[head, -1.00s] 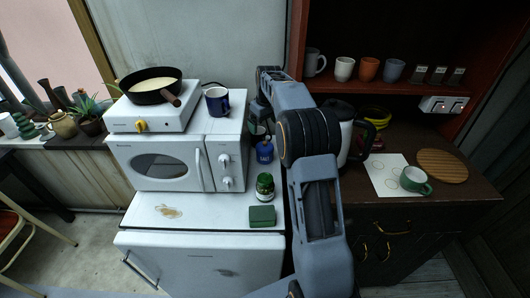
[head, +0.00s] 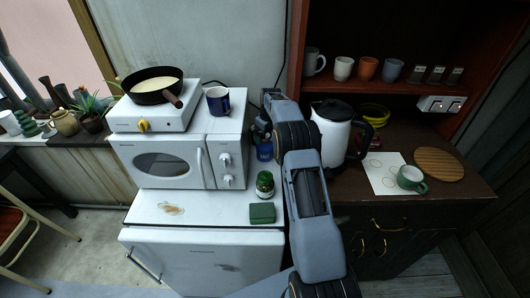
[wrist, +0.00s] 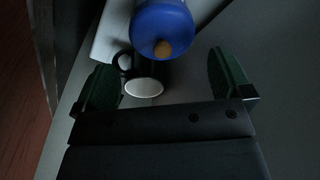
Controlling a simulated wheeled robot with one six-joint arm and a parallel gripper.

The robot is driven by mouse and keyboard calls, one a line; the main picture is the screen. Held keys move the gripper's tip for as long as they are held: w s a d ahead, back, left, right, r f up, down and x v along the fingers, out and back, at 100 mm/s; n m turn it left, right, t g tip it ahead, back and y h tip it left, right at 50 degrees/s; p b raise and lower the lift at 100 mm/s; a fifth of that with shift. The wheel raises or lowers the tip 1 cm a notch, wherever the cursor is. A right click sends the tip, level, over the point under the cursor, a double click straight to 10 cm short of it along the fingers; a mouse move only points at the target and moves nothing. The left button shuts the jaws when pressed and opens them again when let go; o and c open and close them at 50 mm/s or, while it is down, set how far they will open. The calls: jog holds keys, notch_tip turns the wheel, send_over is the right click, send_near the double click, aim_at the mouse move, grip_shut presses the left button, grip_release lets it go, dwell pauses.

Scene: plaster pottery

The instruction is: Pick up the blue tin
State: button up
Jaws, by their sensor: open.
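The blue tin (head: 265,151) stands on the white fridge top, right of the microwave and behind the green-lidded jar; my arm partly hides it in the head view. In the wrist view the blue tin (wrist: 150,28) is a round blue shape with a tan knob, at the top, ahead of the gap between my fingers. My gripper (wrist: 165,82) is open, with green pads spread wide and nothing held. The pads look apart from the tin. In the head view the gripper is mostly hidden behind my arm.
The microwave (head: 160,160) stands close on the left. The jar (head: 265,184) and a green block (head: 262,213) are in front. The white kettle (head: 332,135) is at the right, beyond my arm. A pale oval with a dark handle (wrist: 144,88) shows below the tin.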

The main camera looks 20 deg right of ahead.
aim_at(265, 142)
jog(key=shift+w+a+f+p, duration=0.15)
jog(key=shift+f+p, duration=0.4)
jog(key=shift+f, duration=0.8)
jog(key=shift+w+a+f+p, duration=0.15)
jog(key=shift+f+p, duration=0.35)
jog(key=shift+f, duration=0.85)
jog(key=c, duration=1.7)
